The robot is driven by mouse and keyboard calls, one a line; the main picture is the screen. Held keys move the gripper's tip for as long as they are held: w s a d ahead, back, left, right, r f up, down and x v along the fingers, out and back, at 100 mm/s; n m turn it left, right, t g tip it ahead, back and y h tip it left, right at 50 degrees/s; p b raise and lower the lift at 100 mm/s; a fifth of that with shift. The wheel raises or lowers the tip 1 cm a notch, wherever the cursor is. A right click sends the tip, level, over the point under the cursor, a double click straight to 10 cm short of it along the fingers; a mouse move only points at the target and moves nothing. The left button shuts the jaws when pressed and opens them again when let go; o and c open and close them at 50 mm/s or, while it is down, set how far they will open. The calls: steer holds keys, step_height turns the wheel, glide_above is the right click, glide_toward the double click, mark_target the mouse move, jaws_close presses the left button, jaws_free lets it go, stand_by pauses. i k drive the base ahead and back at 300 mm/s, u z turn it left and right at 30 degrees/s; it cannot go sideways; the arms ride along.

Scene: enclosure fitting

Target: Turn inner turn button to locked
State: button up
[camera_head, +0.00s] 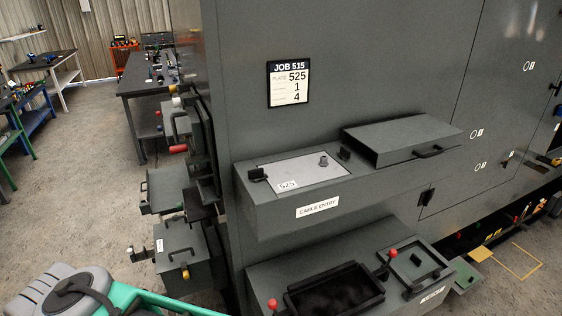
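A pale plate (302,171) marked 525 lies on the shelf labelled CABLE ENTRY. A small grey knob (323,161) stands on the plate. One black turn button (257,175) sits at the plate's left end, and another black turn button (344,153) sits at its right end. Which of the two is the inner one, and whether either is turned over the plate, I cannot tell at this size. My gripper is not in view. A green and grey part at the bottom left may be mine.
A grey hinged lid (403,137) with a black handle is right of the plate. Below, a lower ledge holds a black-framed opening (335,291) and red-knobbed levers (383,256). Handled boxes (183,250) jut out at the left. Open floor (80,190) lies further left.

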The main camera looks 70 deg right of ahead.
mark_target(343, 153)
steer(key=z, duration=3.25)
steer(key=k, duration=0.2)
